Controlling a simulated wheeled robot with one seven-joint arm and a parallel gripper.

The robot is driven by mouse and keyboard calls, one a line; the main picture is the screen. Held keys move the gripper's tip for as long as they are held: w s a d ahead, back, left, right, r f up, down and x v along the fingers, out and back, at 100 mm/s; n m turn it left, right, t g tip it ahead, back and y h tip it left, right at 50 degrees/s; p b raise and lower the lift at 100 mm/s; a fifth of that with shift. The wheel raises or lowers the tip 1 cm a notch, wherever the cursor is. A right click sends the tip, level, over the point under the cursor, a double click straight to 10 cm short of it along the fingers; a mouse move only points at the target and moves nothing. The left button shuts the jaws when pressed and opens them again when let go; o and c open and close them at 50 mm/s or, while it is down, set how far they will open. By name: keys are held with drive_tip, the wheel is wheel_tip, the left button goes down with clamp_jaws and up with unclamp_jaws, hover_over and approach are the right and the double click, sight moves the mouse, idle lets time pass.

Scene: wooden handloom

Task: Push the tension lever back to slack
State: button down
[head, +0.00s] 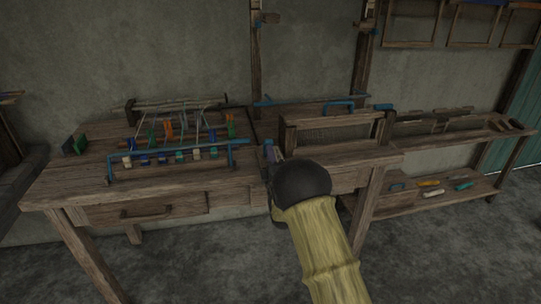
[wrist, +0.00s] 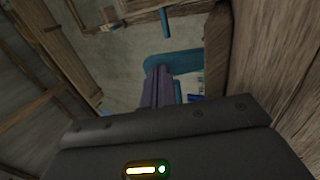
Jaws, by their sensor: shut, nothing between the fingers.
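My gripper (head: 268,152) is at the front of the wooden loom bench (head: 230,180), to the right of the long blue bar; my forearm hides part of the bench there. In the wrist view its purple fingers (wrist: 156,88) are shut together with nothing between them. A flat blue part (wrist: 185,60) shows just beyond the fingertips; I cannot tell whether they touch. A blue handle (head: 340,103) is on top of the upright frame. I cannot tell for sure which blue part is the tension lever.
The long blue bar (head: 175,157) with several coloured pieces lies left of my gripper. The upright wooden frame (head: 333,132) stands to its right. Wood fills the right side of the wrist view. A low shelf (head: 435,190) with tools is further right.

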sight(269, 140)
drive_tip(key=shift+r, duration=0.15)
drive_tip(key=g+p, duration=0.1)
drive_tip(key=r+p, duration=0.1)
drive_tip(key=p, duration=0.1)
drive_tip(key=shift+w+a+r+g, duration=0.1)
drive_tip(key=shift+w+r+g, duration=0.1)
drive_tip(key=shift+w+g, duration=0.2)
drive_tip(key=g+p, duration=0.1)
drive_tip(key=p, duration=0.1)
drive_tip(key=w+r+g+h+p, duration=0.1)
drive_tip(key=p, duration=0.2)
drive_tip(key=shift+w+a+r+g, duration=0.15)
drive_tip(key=shift+w+a+g, duration=0.05)
drive_tip(key=shift+g, duration=0.2)
drive_tip(key=shift+w+a+r+g+h+p, duration=0.1)
drive_tip(key=shift+w+g+h+p, duration=0.25)
drive_tip(key=shift+g+p, duration=0.4)
drive_tip(key=shift+w+r+g+p, duration=0.15)
drive_tip(key=shift+w+g+p, duration=0.5)
drive_tip(key=shift+p, duration=0.6)
drive_tip(key=shift+s+a+f+b, duration=0.15)
drive_tip(key=shift+f+b, duration=0.15)
drive_tip(key=shift+s+d+r, duration=0.2)
drive_tip(key=shift+r, duration=0.05)
drive_tip(key=r+v, duration=0.2)
drive_tip(key=v, duration=1.1)
drive_tip(key=shift+a, duration=0.25)
drive_tip(key=shift+w, duration=0.25)
